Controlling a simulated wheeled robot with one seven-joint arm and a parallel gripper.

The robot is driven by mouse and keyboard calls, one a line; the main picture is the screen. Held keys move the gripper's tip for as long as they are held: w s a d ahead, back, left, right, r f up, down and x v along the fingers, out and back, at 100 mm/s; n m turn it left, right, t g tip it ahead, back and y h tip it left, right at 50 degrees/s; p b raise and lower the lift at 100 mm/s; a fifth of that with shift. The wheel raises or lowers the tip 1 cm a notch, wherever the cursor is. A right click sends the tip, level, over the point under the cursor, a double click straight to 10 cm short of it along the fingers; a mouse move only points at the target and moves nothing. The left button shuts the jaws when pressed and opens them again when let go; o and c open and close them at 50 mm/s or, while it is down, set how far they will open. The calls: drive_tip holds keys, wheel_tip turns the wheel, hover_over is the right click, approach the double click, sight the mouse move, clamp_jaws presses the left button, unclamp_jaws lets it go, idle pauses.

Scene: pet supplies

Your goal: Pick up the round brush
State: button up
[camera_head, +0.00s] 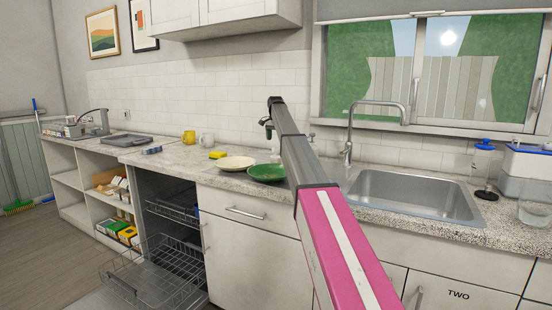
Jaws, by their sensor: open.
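I cannot make out a round brush for certain in this view. My pink and grey arm reaches from the bottom right up over the counter. My gripper (267,128) is small and dark at the far end of the arm, above the back of the counter. It is open, and I see nothing held in it. A pale upright object (275,153) stands below it near the wall, partly hidden by my arm; I cannot tell what it is.
A sink (410,190) with a tall faucet (350,130) lies right. An open dishwasher rack (155,275) juts out below left.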

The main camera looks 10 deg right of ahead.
sight(276, 152)
wheel_tip(276, 152, down, 3)
drive_tip(key=shift+s+d+f, duration=0.1)
drive_tip(key=shift+s+f, duration=0.05)
drive_tip(key=shift+f, duration=1.1)
drive_tip(key=shift+s+f, duration=0.15)
drive_tip(key=shift+f, duration=1.05)
drive_tip(key=c, duration=1)
